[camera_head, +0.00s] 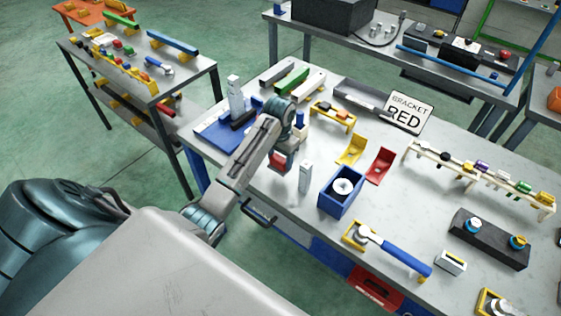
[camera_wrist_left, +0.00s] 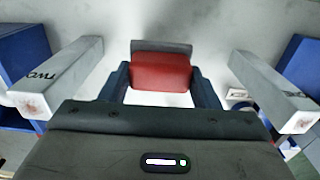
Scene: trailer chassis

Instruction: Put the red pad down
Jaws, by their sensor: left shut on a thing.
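My left gripper (camera_wrist_left: 160,88) is shut on the red pad (camera_wrist_left: 160,72), which shows between its two blue fingers with a dark grey strip along its far edge. In the head view the red pad (camera_head: 279,161) hangs at the end of my left arm, low over the grey table (camera_head: 330,230). I cannot tell whether the pad touches the table. My right gripper is not in view.
A white post (camera_head: 305,177) stands right of the pad, and the wrist view shows a white post on each side. A blue box (camera_head: 341,195), a yellow bracket (camera_head: 352,150) and a red bracket (camera_head: 380,166) stand further right. A sign (camera_head: 409,113) reads "BRACKET RED".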

